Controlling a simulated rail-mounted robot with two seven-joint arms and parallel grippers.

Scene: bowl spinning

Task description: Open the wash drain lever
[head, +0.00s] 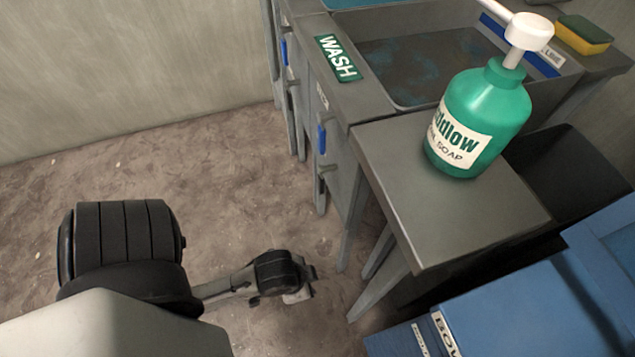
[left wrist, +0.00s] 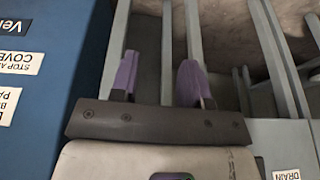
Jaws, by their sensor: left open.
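The wash sink (head: 350,88) stands at upper centre of the head view, with a green WASH sign on its rim. A blue lever (head: 321,138) hangs upright on its front panel, below a small white label too small to read. My left gripper (head: 300,282) is low over the floor, in front of the sink and below the lever, well apart from it. In the left wrist view its two purple fingers (left wrist: 160,80) are spread with nothing between them. A DRAIN label (left wrist: 287,174) shows at lower right there; the lever is not visible. My right gripper is out of view.
A grey side table (head: 445,205) with a green soap bottle (head: 482,120) stands right of the gripper. Blue boxes (head: 520,310) fill the lower right. Another blue lever (head: 283,52) is farther back. Grey legs (left wrist: 195,35) stand around the fingers. The floor at left is clear.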

